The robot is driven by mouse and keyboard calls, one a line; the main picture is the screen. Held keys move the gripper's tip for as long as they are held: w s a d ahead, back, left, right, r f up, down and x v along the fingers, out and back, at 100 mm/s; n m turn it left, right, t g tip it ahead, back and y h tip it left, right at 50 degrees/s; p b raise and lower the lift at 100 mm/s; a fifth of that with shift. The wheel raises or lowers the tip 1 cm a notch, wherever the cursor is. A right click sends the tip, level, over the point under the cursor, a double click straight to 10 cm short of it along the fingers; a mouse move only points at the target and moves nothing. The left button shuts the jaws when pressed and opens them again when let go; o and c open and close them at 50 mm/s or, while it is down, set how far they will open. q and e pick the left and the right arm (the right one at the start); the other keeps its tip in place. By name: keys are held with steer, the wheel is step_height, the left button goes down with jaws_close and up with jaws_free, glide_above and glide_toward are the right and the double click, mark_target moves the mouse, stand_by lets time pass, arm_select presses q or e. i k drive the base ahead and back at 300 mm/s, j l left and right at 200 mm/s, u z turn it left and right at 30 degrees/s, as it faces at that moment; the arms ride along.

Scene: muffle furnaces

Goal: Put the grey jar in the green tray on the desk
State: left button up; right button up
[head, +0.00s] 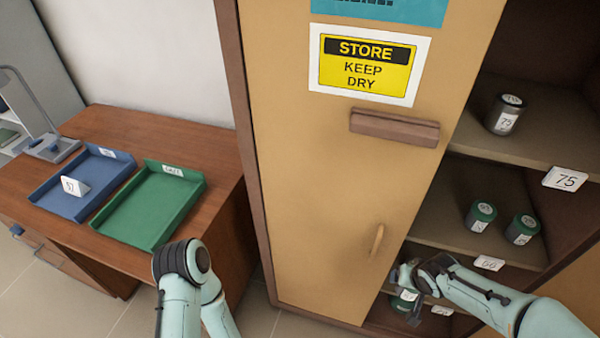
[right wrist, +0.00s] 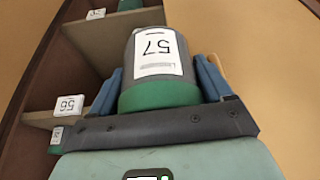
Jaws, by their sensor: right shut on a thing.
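My right gripper (head: 412,290) is low in the open cupboard, below the middle shelf, and is shut on a jar (head: 403,298). In the right wrist view the jar (right wrist: 184,62) has a grey body, a green end and a white label reading 57, upside down in that view; it sits between the fingers (right wrist: 162,78). In the head view the arm partly hides it. The green tray (head: 150,207) lies empty on the desk (head: 130,120), with a white label at its back. My left arm shows in front of the desk, but its gripper cannot be seen.
A blue tray (head: 83,180) with a label card lies left of the green tray. A dark grey jar (head: 503,115) stands on the top shelf, and two green-lidded jars (head: 480,216) (head: 522,229) on the middle one. The cupboard door (head: 345,190) stands between shelves and desk.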

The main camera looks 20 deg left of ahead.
mark_target(144, 215)
steer(key=k+j+u, duration=0.1)
steer(key=k+j, duration=0.15)
steer(key=j, duration=0.15)
steer(key=k+j, duration=0.2)
steer(key=j, duration=0.15)
steer(key=k+j+u, duration=0.15)
steer(key=j, duration=0.3)
steer(key=j+u, duration=0.15)
steer(key=j, duration=0.3)
steer(key=i+j+u, duration=0.1)
steer(key=j, duration=0.35)
steer(key=i+j+u, duration=0.15)
steer(key=j, duration=0.35)
steer(key=i+j+u, duration=0.15)
steer(key=i+j, duration=0.15)
steer(key=i+j+u, duration=0.15)
steer(key=i+j, duration=0.15)
steer(key=i, duration=0.25)
